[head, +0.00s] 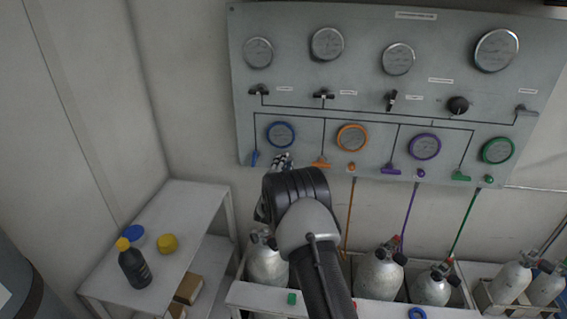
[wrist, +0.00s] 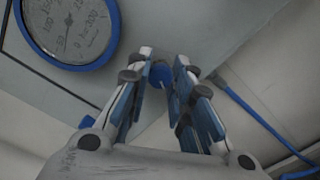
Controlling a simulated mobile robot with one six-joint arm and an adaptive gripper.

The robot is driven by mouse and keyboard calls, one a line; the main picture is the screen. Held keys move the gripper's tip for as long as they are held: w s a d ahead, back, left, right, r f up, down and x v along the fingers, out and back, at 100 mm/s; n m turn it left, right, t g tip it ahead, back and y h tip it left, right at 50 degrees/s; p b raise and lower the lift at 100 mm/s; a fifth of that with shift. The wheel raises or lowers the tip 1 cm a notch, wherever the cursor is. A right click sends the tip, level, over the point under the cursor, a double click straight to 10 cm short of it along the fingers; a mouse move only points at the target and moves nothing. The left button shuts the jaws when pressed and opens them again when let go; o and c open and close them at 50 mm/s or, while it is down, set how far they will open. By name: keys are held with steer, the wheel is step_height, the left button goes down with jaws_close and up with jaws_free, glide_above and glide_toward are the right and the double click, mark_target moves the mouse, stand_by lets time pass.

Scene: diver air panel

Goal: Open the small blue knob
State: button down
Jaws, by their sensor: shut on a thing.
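The small blue knob (wrist: 161,75) shows in the wrist view between the tips of my gripper (wrist: 158,80). The two fingers are shut on it from either side and hide part of it. In the head view my gripper (head: 279,163) is at the panel's lower edge, just below the blue-rimmed gauge (head: 281,135). The knob is hidden there by my gripper and arm. The blue-rimmed gauge also shows at the upper left of the wrist view (wrist: 68,28). How far the knob is turned cannot be seen.
The grey panel (head: 330,75) carries more gauges, black valves and coloured levers. A blue lever (head: 254,158) is just left of my gripper. A blue hose (wrist: 262,122) runs off to the right in the wrist view. Cylinders (head: 378,275) stand below; a white shelf (head: 185,215) is at left.

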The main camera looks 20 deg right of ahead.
steer(key=shift+n, duration=1)
steer(key=c, duration=1.4)
jaws_free()
steer(key=v, duration=1.2)
